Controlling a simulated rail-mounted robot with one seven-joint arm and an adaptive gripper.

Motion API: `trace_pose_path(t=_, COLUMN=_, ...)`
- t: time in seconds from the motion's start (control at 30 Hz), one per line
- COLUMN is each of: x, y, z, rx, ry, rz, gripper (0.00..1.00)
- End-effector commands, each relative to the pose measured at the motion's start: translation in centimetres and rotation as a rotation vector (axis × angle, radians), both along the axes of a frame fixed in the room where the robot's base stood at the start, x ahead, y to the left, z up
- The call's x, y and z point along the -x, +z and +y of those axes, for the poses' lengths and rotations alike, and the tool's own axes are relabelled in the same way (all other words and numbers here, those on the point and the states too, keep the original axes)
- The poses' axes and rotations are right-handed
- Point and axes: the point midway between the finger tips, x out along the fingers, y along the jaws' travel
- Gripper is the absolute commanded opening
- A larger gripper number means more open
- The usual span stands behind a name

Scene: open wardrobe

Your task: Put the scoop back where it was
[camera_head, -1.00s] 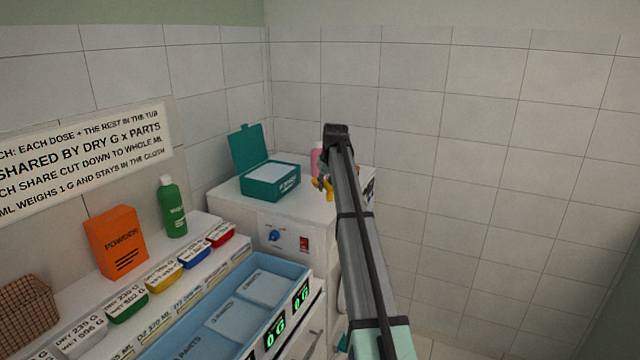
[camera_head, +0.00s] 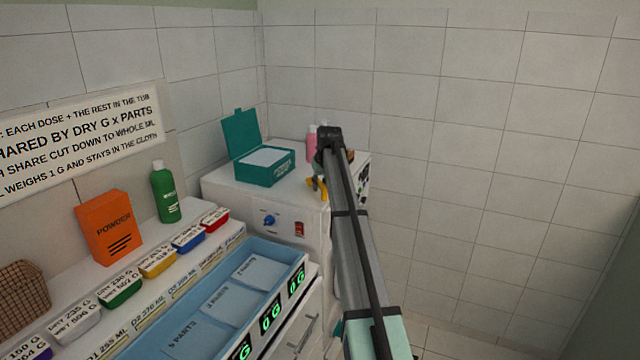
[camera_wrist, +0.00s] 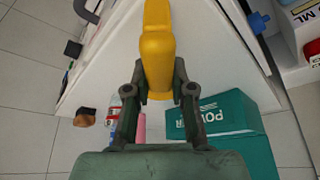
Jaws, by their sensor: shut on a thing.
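My gripper (camera_wrist: 160,92) is shut on a yellow scoop (camera_wrist: 157,45), which points away from the fingers. In the head view the scoop (camera_head: 317,188) shows as a small yellow shape at the front edge of the white machine's top, with my arm covering most of the gripper. I cannot tell whether the scoop touches the machine. A teal powder box (camera_head: 266,177) with its lid raised stands on the machine, left of my gripper. The box (camera_wrist: 225,113) is right of the fingers in the wrist view.
A pink bottle (camera_head: 311,146) and a brown object (camera_wrist: 85,117) stand on the white machine (camera_head: 240,192). A blue tray (camera_head: 290,258), several coloured tubs, an orange powder box (camera_head: 109,228) and a green bottle (camera_head: 165,194) are at left. Tiled wall stands behind.

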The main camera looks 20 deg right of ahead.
Motion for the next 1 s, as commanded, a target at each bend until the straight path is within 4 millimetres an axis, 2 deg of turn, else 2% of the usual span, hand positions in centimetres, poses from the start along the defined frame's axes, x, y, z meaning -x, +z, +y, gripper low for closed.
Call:
trace_pose_path(t=0.97, x=0.0, y=-1.2, z=0.0, rx=0.0, ry=0.0, rz=0.001, gripper=0.0)
trace_pose_path(t=1.0, x=0.0, y=-1.1, z=0.0, rx=0.0, ry=0.0, rz=0.0, gripper=0.37)
